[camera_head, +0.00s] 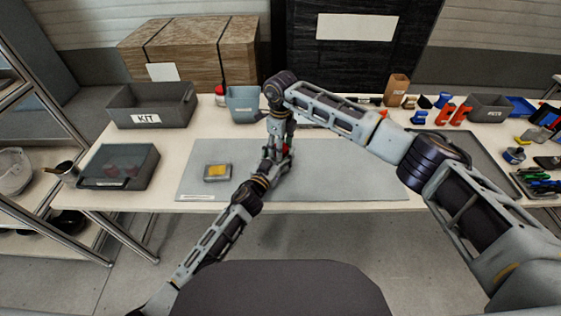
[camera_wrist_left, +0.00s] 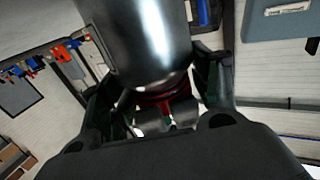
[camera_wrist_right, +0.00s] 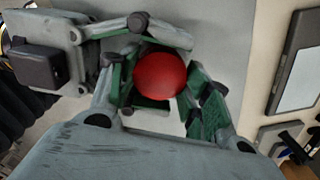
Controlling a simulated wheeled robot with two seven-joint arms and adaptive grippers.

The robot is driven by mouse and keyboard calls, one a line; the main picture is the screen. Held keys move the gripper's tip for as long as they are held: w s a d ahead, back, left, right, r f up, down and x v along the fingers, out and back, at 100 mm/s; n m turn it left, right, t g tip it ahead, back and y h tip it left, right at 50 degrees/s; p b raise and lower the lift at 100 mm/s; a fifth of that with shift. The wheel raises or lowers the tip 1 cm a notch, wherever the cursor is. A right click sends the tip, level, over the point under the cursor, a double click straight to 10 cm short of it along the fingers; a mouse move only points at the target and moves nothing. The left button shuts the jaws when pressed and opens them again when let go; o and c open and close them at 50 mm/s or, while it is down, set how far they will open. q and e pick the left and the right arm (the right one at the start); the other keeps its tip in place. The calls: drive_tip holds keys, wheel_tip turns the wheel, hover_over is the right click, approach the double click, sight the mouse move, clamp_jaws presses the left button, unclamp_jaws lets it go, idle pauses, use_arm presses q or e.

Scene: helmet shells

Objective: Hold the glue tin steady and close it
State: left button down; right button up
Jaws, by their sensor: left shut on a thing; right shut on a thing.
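A round red lid (camera_wrist_right: 160,77) shows from above in the right wrist view, between the fingers of my right gripper (camera_wrist_right: 163,98). My right gripper reaches down from above and is shut on the lid. My left gripper (camera_head: 278,158) comes in low from the left and is shut on the glue tin over the work mat. Only a little red of the tin (camera_wrist_left: 165,97) shows between its fingers in the left wrist view. The tin's body is mostly hidden by both grippers. I cannot tell whether the lid is fully seated.
The grey mat (camera_head: 340,185) is largely clear; a small box with a yellow top (camera_head: 217,172) lies on its left. A KIT bin (camera_head: 150,105), a lidded case (camera_head: 118,166) and a blue-grey bin (camera_head: 243,103) stand left and behind. A dark tray (camera_head: 470,150) and tools are right.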

drive_tip(key=shift+m, duration=1)
drive_tip(key=o, duration=1.1)
drive_tip(key=shift+r, duration=2.25)
drive_tip(key=shift+r, duration=0.1)
drive_tip(key=shift+c, duration=0.2)
drive_tip(key=shift+r+n, duration=1.65)
drive_tip(key=shift+n, duration=0.15)
